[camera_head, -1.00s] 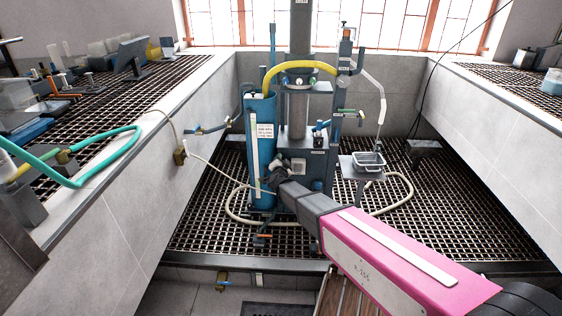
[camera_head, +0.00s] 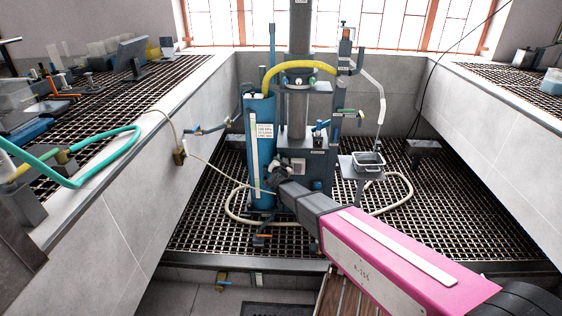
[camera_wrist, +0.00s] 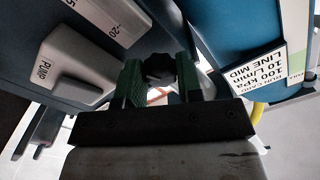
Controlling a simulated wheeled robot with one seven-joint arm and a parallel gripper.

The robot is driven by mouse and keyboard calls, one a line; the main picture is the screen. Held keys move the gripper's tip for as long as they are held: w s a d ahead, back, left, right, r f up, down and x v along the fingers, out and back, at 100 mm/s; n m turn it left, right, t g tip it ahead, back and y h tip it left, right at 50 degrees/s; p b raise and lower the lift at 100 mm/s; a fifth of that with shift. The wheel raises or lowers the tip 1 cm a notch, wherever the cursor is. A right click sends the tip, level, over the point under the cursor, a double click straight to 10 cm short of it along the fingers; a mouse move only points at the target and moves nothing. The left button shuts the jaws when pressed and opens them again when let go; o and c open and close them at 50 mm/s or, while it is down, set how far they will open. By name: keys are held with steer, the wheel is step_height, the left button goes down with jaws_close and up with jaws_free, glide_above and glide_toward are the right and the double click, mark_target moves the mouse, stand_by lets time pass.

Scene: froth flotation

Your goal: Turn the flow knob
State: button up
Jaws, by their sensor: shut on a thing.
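The flow knob (camera_wrist: 159,66) is a dark, lobed knob at the top middle of the wrist view. My gripper (camera_wrist: 159,82) has its two green-padded fingers on either side of it and is shut on it. In the head view my gripper (camera_head: 274,178) reaches the front of the flotation machine, between the blue cylinder (camera_head: 261,140) and the grey box (camera_head: 318,160). The knob is hidden there behind my gripper. I cannot tell how far the knob is turned.
In the wrist view a grey block marked PUMP (camera_wrist: 70,68) is close on the left, and a white label card (camera_wrist: 255,75) is on the right. In the head view a pale hose (camera_head: 233,205) loops over the grating. A small tray (camera_head: 368,160) stands to the right.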

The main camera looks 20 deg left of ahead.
steer(key=o, duration=0.8)
steer(key=shift+d+r, duration=0.1)
steer(key=shift+r, duration=0.15)
steer(key=shift+o, duration=0.6)
steer(key=shift+f, duration=0.15)
steer(key=v, duration=1)
steer(key=shift+s, duration=0.4)
steer(key=shift+d, duration=0.1)
